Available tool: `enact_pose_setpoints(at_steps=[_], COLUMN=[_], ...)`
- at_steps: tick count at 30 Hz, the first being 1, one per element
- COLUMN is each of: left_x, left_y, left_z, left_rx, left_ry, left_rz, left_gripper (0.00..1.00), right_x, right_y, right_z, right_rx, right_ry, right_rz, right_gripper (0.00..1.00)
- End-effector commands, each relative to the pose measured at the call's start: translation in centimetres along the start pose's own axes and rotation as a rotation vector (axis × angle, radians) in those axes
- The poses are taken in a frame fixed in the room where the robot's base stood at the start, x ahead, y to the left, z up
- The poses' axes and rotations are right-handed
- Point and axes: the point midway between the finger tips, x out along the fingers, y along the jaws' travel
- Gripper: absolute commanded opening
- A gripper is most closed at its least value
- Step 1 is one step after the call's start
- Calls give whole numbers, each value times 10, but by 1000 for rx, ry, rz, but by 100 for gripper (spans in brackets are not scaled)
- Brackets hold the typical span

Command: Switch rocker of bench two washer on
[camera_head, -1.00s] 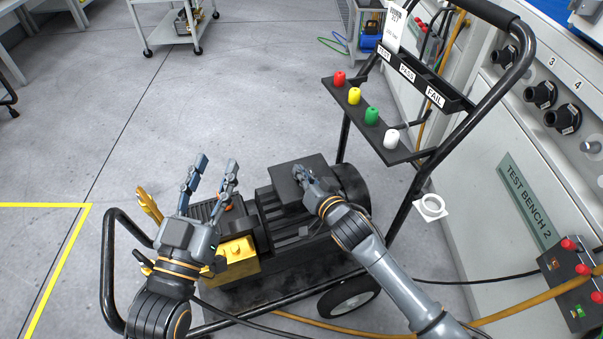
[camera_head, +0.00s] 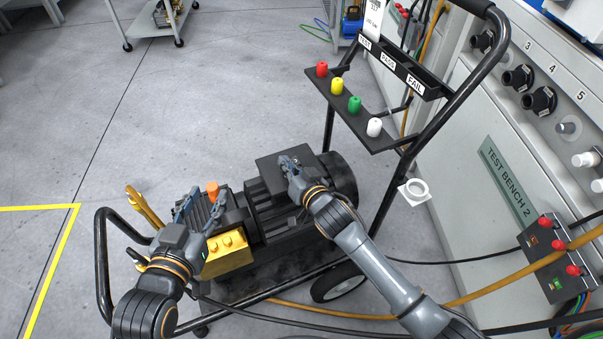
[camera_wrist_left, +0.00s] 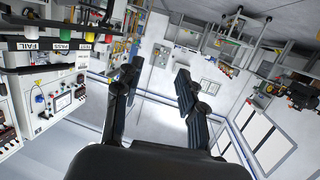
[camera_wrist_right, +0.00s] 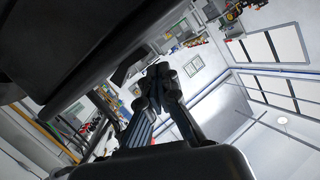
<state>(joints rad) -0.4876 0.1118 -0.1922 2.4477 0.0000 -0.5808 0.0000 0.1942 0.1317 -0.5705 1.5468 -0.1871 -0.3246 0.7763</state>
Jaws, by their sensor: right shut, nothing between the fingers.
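The bench two washer is a black pressure-washer cart with a finned motor (camera_head: 266,218), a brass pump block (camera_head: 228,252) and an orange cap (camera_head: 212,188). A black box (camera_head: 270,162) sits on top of the motor; I cannot make out the rocker itself. My right gripper (camera_head: 288,163) is shut and empty, its fingertips at the box's top, and it hides part of the box. I cannot tell whether it touches. My left gripper (camera_head: 198,208) is open and empty over the pump end. Its spread fingers show in the left wrist view (camera_wrist_left: 160,95).
The cart's black handle frame (camera_head: 423,140) rises right, with a shelf of coloured nozzles (camera_head: 345,108). The TEST BENCH 2 cabinet (camera_head: 455,170) and a red-button box (camera_head: 552,260) stand at right. Hoses cross the floor below. Clear floor (camera_head: 200,95) lies behind the cart.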

Motion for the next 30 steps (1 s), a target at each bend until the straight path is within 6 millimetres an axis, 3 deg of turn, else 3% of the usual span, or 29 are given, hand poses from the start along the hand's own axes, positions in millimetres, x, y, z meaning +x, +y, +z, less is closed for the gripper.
enact_pose_setpoints(at_steps=[11, 20, 25, 30], left_x=[-34, -88, -126, -144], left_y=[-12, -19, -22, -23], left_z=[76, 125, 145, 142], left_rx=[-1, -8, -15, -18], left_ry=[-445, -794, -985, -1063], left_rz=[-27, -47, -59, -63], left_gripper=[40, 40, 40, 40], right_x=[-3, -4, -31, -70], right_y=[-4, -6, -7, -10], right_z=[-20, -34, -32, -31], right_rx=[2, 0, 2, 3], right_ry=[1, 2, 0, -2], right_rz=[0, 1, 2, 2], right_gripper=[0, 0, 0, 0])
